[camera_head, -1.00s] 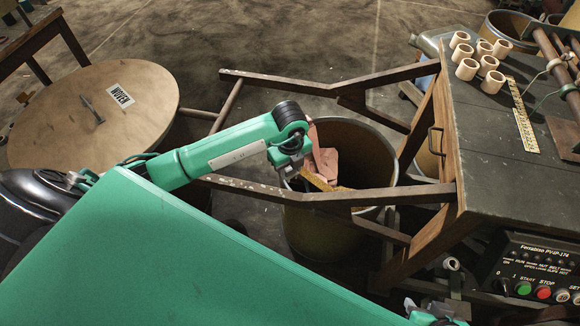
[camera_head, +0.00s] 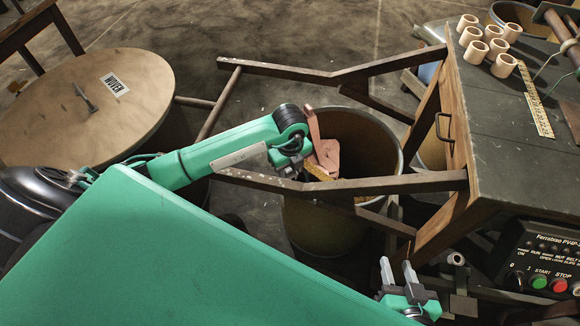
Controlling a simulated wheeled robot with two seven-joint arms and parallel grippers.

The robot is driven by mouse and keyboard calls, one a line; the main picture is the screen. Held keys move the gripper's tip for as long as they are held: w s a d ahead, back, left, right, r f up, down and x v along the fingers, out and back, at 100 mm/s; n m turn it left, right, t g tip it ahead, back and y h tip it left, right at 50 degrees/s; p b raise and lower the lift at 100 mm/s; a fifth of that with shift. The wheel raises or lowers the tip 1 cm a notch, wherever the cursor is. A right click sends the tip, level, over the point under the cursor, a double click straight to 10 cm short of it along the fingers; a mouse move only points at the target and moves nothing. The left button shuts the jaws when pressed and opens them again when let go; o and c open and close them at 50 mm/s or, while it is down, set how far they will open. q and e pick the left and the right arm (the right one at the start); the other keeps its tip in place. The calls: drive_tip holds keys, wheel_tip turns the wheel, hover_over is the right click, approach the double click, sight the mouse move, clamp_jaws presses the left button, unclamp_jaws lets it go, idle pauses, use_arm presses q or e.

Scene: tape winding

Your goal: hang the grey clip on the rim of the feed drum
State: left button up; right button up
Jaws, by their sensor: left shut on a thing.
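The feed drum appears to be the open brown drum (camera_head: 375,140) in the middle, with crumpled pink material (camera_head: 324,150) inside. My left gripper (camera_head: 292,168) points down at the drum's left rim and is shut. A small grey bit shows at its fingertips, probably the grey clip, but it is too small and hidden to make out. I cannot tell whether it touches the rim. My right gripper (camera_head: 398,270) is at the lower middle, fingers pointing up, apart and empty.
A wooden frame rail (camera_head: 400,183) crosses in front of the drum. The workbench (camera_head: 495,140) at the right holds several pale rings (camera_head: 477,50) and a ruler strip (camera_head: 537,105). A control box (camera_head: 540,260) is below.

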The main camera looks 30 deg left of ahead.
use_arm(q)
drive_tip(key=shift+f, duration=0.25)
use_arm(e)
drive_tip(key=shift+a+r, duration=0.1)
drive_tip(key=shift+a, duration=0.1)
use_arm(q)
drive_tip(key=o, duration=1)
wheel_tip(320, 180, up, 14)
drive_tip(key=p, duration=0.2)
drive_tip(key=shift+f+p, duration=0.1)
drive_tip(key=shift+p, duration=0.25)
use_arm(e)
drive_tip(key=d+g, duration=0.1)
drive_tip(key=d+g+h, duration=0.1)
drive_tip(key=d, duration=0.1)
drive_tip(key=s+d+g+h, duration=0.1)
drive_tip(key=d, duration=0.1)
drive_tip(key=shift+s+f, duration=0.1)
drive_tip(key=shift+f, duration=0.2)
